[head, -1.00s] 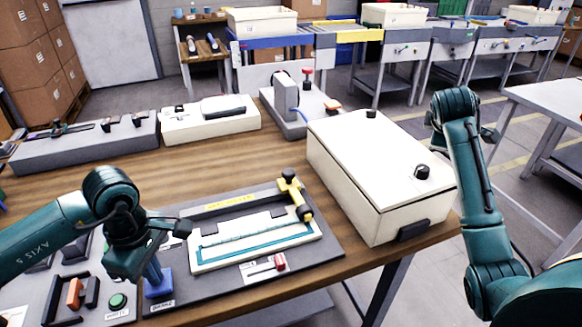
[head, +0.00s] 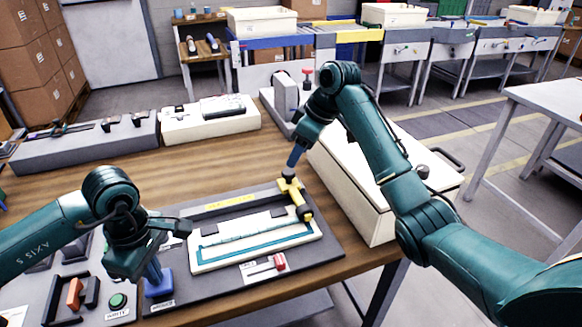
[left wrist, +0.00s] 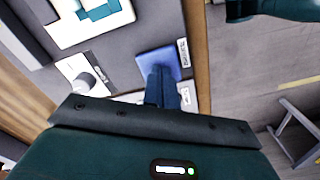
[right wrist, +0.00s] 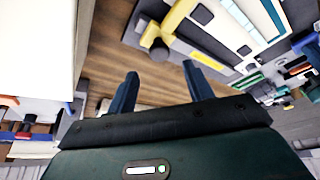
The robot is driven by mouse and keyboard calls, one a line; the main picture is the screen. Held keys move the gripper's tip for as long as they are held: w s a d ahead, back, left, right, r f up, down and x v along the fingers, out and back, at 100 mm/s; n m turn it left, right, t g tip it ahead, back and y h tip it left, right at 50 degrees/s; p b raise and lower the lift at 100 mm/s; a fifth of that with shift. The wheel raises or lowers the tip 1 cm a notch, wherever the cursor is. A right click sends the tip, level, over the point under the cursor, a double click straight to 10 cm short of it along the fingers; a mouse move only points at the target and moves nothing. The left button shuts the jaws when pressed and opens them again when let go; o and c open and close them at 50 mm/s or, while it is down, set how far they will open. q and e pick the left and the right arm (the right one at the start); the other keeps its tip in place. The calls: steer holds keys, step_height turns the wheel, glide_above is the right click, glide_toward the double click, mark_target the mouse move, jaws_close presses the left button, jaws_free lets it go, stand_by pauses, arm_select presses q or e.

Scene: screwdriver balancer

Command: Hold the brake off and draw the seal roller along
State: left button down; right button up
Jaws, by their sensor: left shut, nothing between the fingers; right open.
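The blue brake pad (head: 158,288) sits at the front of the grey panel, left of the white tray. My left gripper (head: 154,275) points down on it with fingers shut and empty; in the left wrist view the fingertips (left wrist: 164,72) appear to touch the blue pad (left wrist: 148,60). How far the pad is pressed, I cannot tell. The yellow seal roller (head: 296,196), with a black knob (head: 289,173), stands at the right end of the tray. My right gripper (head: 295,157) is open just above the knob; in the right wrist view the knob (right wrist: 160,50) lies beyond the open fingers (right wrist: 160,72).
The white tray (head: 205,265) has a teal strip and a teal-edged opening. A red-handled slider (head: 279,262) lies in front of it. A green button (head: 118,300) is at the left. A large cream box (head: 345,200) stands close to the right of the roller, below my right arm.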

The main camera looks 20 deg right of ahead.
mark_target(289, 171)
steer(key=x, duration=0.6)
steer(key=shift+f, duration=0.2)
jaws_close()
stand_by(0.4)
